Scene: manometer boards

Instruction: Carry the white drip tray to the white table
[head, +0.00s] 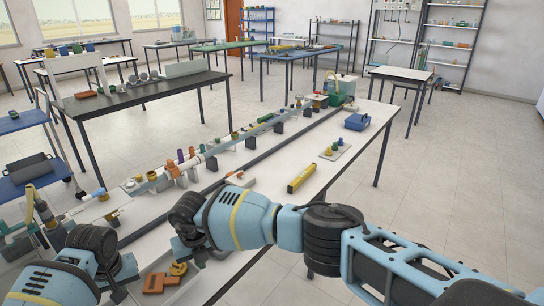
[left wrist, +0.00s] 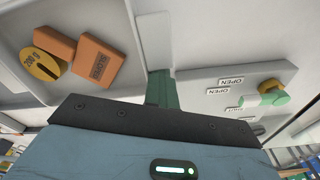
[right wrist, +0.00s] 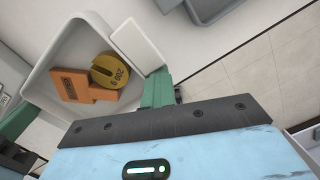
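The white drip tray (head: 190,278) is at the bottom of the head view, largely hidden by my arms. It holds orange blocks (head: 154,283) and a yellow round weight marked 200 g (right wrist: 109,70). In the right wrist view the green fingers of my right gripper (right wrist: 157,88) meet a pale tab on the tray rim (right wrist: 72,42) and look shut on it. In the left wrist view my left gripper's fingers (left wrist: 160,88) meet a similar tab on the tray (left wrist: 98,18). Whether the tray touches the surface below cannot be told. A white-topped table (head: 400,73) stands at the back right.
A long white bench (head: 315,155) carries pipe fittings, a yellow level (head: 301,177) and a blue box (head: 357,121). A panel with OPEN labels and a valve (left wrist: 262,95) lies close by my left gripper. A dark table (head: 150,92) stands behind. Floor at the right is clear.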

